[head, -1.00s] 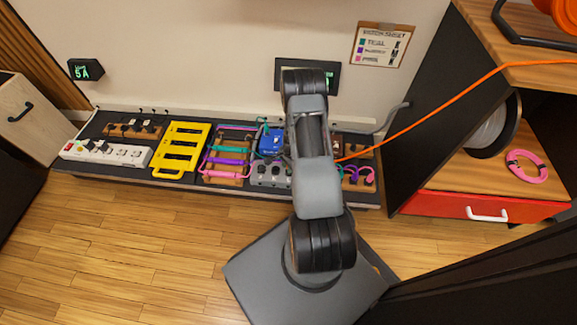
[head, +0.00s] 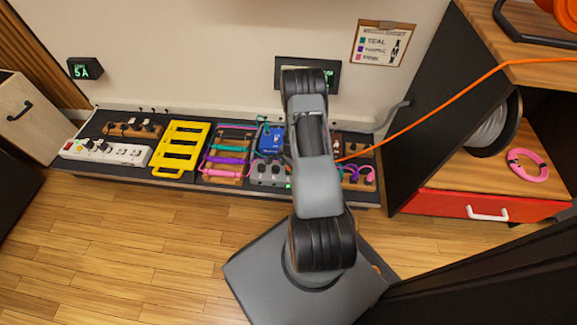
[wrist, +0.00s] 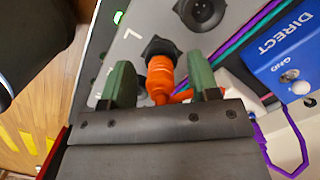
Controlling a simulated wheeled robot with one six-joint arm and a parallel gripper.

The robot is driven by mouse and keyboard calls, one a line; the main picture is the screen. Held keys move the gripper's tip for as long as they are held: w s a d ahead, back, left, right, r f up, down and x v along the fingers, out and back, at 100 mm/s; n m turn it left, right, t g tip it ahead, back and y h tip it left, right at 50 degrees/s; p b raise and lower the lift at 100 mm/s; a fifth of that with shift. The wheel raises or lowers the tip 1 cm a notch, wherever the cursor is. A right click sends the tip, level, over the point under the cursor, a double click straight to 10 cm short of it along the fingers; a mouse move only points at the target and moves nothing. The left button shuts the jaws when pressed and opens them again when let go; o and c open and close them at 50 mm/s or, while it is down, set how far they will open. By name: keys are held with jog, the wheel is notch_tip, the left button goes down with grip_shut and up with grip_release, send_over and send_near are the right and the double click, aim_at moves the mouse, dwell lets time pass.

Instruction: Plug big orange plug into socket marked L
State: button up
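The big orange plug (wrist: 160,78) is in the middle of the wrist view, its front end against the black hex-collared socket (wrist: 159,48) in a grey box (wrist: 140,22). The letter L is printed beside that socket. The plug looks lined up with the socket and seated in it, but its depth is hidden. My gripper (wrist: 162,82) has its green fingers on either side of the plug, with gaps on both sides, so it is open around it. In the head view my arm hides the gripper and plug; the grey box (head: 268,173) shows partly.
A second black socket (wrist: 203,10) and a blue DIRECT box (wrist: 285,50) are close to the right finger. An orange cable (head: 430,113) runs right to the wooden shelf (head: 540,75). A yellow rack (head: 180,148) and white power strip (head: 105,151) stand left. Floor in front is clear.

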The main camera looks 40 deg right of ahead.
jog(key=shift+r, duration=0.15)
notch_tip(320, 180, up, 14)
jog(key=d+p, duration=0.1)
jog(key=p, duration=0.4)
jog(key=shift+d+f+p, duration=0.25)
jog(key=shift+d+p, duration=0.05)
jog(key=shift+d, duration=0.05)
jog(key=a+r+n+t+p, duration=0.1)
jog(key=a+r+n+p, duration=0.3)
jog(key=r, duration=0.8)
jog(key=a+r+n+h+p, duration=0.1)
jog(key=a+r+p, duration=0.2)
jog(key=r+p, duration=0.65)
jog(key=a+r+n+t+p, duration=0.1)
jog(key=a+r+n+p, duration=0.2)
jog(key=r, duration=1.2)
jog(key=s+a+r+n+p, duration=0.3)
jog(key=s+a+r+p, duration=0.1)
jog(key=r, duration=0.5)
jog(key=s+a+r+n+t+p, duration=0.1)
jog(key=s+a+r+n+p, duration=0.2)
jog(key=r+p, duration=0.3)
jog(key=s+a+r+n+p, duration=0.3)
jog(key=s+a+r+p, duration=0.2)
jog(key=r, duration=0.8)
jog(key=shift+a+n+t, duration=0.15)
jog(key=shift+n+t, duration=0.15)
jog(key=shift+n, duration=0.1)
